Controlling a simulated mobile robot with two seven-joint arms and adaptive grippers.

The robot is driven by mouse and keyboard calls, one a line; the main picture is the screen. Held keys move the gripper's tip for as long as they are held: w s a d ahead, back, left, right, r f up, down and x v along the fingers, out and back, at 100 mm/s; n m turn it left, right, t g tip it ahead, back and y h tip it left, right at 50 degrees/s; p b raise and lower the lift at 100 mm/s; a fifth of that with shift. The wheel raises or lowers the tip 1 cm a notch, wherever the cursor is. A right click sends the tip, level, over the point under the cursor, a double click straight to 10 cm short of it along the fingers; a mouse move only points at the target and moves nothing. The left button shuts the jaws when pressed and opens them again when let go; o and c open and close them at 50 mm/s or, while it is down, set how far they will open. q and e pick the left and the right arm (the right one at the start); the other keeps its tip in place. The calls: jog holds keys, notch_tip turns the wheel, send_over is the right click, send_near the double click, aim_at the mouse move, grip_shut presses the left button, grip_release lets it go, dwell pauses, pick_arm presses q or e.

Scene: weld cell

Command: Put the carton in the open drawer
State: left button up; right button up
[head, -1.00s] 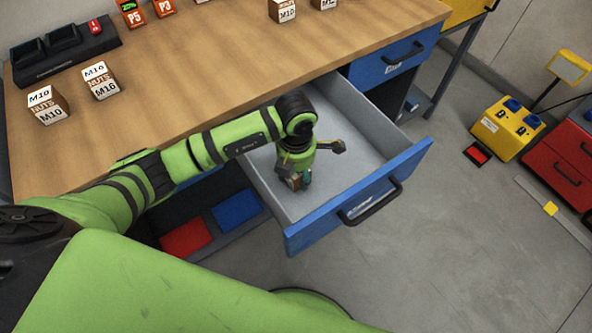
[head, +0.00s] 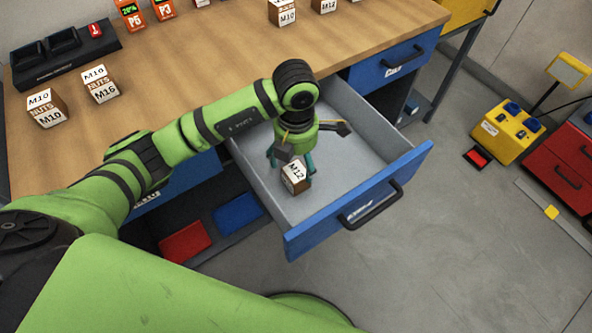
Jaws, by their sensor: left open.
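The carton, a small brown box with a white top marked M12 (head: 295,178), is inside the open drawer (head: 345,199), towards its left front part. The drawer is grey inside with a blue front and a black handle, and is pulled out from the workbench. My left gripper (head: 291,163) is open just above and behind the carton, with its fingers close to the box. Whether a finger still touches it I cannot tell. My right gripper is not in view.
Several similar nut cartons stand on the wooden bench top (head: 200,90), including M10 (head: 46,109) and M16 (head: 101,84). A black charger (head: 65,56) is at the back left. Red (head: 185,242) and blue (head: 238,214) bins lie below the bench. The drawer's right side is empty.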

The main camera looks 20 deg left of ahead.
aim_at(296, 171)
pick_arm(q)
jog(key=shift+r, duration=2.4)
